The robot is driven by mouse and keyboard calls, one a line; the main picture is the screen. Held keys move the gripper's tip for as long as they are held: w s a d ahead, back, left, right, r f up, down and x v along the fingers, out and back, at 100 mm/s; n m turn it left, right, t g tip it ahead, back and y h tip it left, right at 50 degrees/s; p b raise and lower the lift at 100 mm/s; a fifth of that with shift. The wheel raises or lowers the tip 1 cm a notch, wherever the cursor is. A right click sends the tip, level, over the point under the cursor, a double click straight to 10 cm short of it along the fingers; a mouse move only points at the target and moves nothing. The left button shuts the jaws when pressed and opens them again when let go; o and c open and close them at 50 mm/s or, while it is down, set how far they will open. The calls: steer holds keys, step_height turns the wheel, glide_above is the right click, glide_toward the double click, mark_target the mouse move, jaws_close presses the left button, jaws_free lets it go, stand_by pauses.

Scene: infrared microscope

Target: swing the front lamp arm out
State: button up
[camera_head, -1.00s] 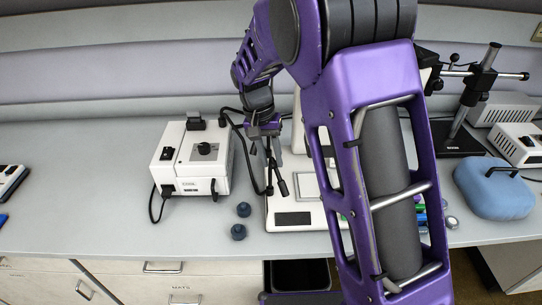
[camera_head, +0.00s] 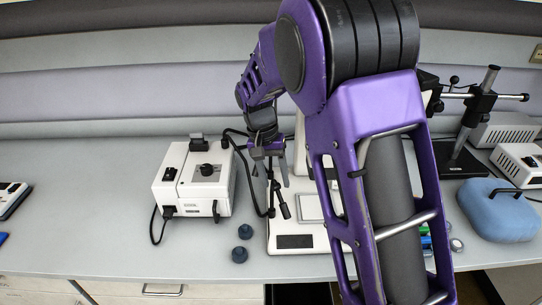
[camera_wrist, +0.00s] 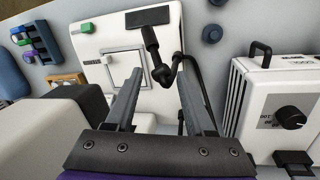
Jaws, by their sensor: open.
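The front lamp arm (camera_head: 277,199) is a thin black jointed arm with a small dark head, over the white microscope base. In the wrist view, the lamp arm (camera_wrist: 155,58) shows its dark head at the upper left and a bent joint below it. My gripper (camera_wrist: 159,78) is open, and its two grey fingers point toward the lamp arm, with the joint seen between the fingertips. I cannot tell whether either finger touches it. In the head view, my gripper (camera_head: 269,165) hangs above the microscope base (camera_head: 295,242). My purple arm hides much of the microscope.
A white lamp power box (camera_head: 194,180) with a black knob stands left of the microscope, linked by a dark cable. Two dark round caps (camera_head: 241,243) lie in front. The bench's left side is mostly clear.

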steer(key=a+r+p, duration=0.2)
steer(key=a+r, duration=0.1)
steer(key=r, duration=1.3)
steer(key=shift+w+r, duration=0.35)
steer(key=shift+w, duration=0.05)
